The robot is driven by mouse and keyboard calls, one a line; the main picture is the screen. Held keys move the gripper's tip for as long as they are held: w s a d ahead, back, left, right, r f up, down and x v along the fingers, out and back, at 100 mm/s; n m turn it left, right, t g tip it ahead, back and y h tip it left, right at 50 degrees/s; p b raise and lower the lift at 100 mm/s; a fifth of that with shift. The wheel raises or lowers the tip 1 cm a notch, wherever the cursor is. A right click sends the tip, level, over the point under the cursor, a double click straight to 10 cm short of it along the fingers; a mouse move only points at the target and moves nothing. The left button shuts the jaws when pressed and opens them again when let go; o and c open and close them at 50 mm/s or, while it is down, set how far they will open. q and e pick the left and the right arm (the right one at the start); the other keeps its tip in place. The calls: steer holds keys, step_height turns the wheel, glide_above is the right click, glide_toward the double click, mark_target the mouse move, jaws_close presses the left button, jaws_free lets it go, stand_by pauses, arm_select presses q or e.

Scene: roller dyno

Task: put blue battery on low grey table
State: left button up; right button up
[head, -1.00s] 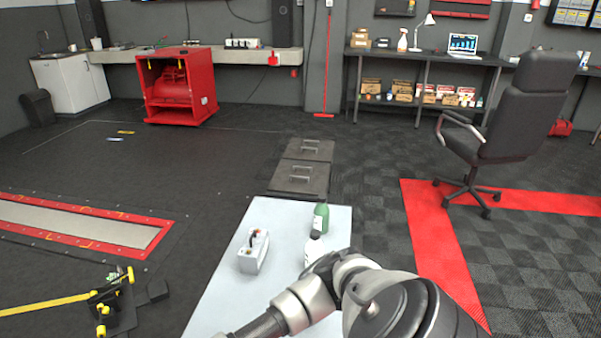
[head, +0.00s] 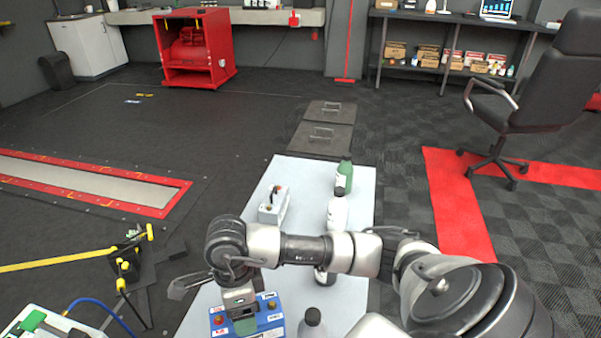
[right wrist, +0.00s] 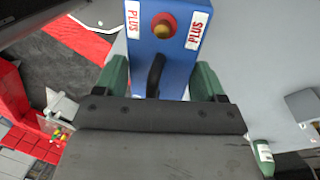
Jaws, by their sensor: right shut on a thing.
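The blue battery (head: 268,314) is at the bottom of the head view, with red and yellow terminals on top and white labels. My right gripper (head: 243,325) is shut on it from above. In the right wrist view, the green fingertips lie on both sides of the blue battery (right wrist: 165,58), around its dark handle, near a "PLUS" label. The low grey table (head: 305,172) is pale and runs away from me; the battery is over its near part. I cannot tell whether the battery touches the top. My left gripper is not in view.
A white-grey battery (head: 273,206), a green bottle (head: 344,178) and a white bottle (head: 337,214) stand on the table. A grey bottle (head: 312,323) stands close right of the blue battery. A yellow-handled tool (head: 125,265) is at left.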

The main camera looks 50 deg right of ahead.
steer(key=m, duration=0.2)
steer(key=m+b, duration=0.1)
steer(key=m, duration=0.1)
steer(key=w+m+t+y, duration=0.1)
steer(key=m, duration=0.2)
steer(key=shift+d+r+b, duration=0.3)
steer(key=shift+d+r, duration=0.1)
steer(key=m, duration=0.3)
steer(key=shift+w+d+r+t+b, duration=0.2)
steer(key=shift+r+t+b, duration=0.1)
steer(key=shift+r, duration=0.05)
steer(key=shift+w+d+m, duration=0.1)
steer(key=shift+w+m, duration=0.15)
steer(key=shift+m, duration=0.15)
steer(key=w+d+f, duration=0.4)
steer(key=w+f, duration=0.6)
steer(key=shift+w+d+f+b, duration=0.15)
steer(key=shift+d+f+b, duration=0.1)
steer(key=shift+f+b, duration=0.15)
steer(key=shift+f, duration=0.1)
steer(key=o, duration=1.7)
